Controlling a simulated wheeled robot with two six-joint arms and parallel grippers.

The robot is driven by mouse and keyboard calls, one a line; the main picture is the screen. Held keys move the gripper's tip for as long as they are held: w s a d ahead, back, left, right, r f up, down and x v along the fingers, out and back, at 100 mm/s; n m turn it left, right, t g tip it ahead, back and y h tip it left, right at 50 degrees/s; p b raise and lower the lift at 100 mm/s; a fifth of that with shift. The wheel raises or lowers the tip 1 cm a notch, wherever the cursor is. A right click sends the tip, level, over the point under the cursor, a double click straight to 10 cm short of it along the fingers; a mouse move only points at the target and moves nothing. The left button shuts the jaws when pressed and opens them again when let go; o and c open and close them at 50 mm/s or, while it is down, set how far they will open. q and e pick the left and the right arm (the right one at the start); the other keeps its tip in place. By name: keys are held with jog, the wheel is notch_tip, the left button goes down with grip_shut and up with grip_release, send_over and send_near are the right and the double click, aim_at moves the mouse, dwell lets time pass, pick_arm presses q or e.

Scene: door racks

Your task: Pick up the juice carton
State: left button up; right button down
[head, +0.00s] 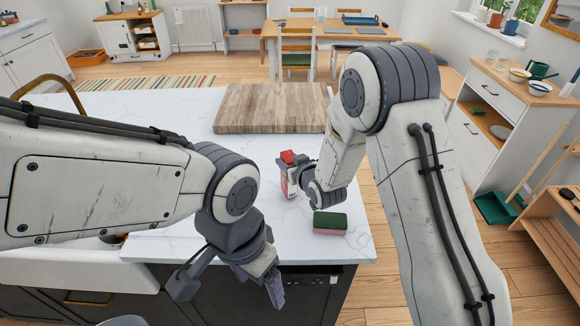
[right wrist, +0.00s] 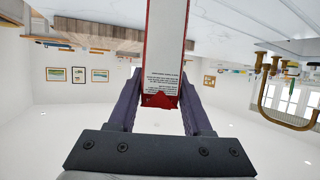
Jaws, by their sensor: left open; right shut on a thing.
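The juice carton (head: 291,183) is white and red with a red top, upright over the white counter near its right end. My right gripper (head: 294,178) is shut on it from the right side. In the right wrist view the carton (right wrist: 163,62) sits between the two dark fingers (right wrist: 160,98), with small print on its face. I cannot tell whether its base touches the counter. My left gripper (head: 229,289) is open and empty, low in front of the counter's front edge.
A green and pink sponge (head: 330,223) lies on the counter in front of the carton. A wooden board (head: 270,108) lies behind it. The white counter (head: 200,248) has bare room around them. A brass faucet (head: 48,84) stands at the left, partly behind my left arm.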

notch_tip(320, 180, up, 3)
jog(key=shift+f+b, duration=0.1)
jog(key=shift+b, duration=0.4)
jog(key=d+r+b, duration=0.2)
jog(key=d+r, duration=0.5)
jog(key=d, duration=0.4)
jog(key=s+d+f+m+t+h+p, duration=0.1)
jog(key=s+d+f+m+h+p, duration=0.1)
jog(key=s+d+m+h+p, duration=0.2)
jog(key=s+d+h+p, duration=0.1)
jog(key=s+d+p, duration=0.1)
jog(key=d+p, duration=0.1)
jog(key=shift+s+f, duration=0.15)
jog(key=shift+f, duration=0.25)
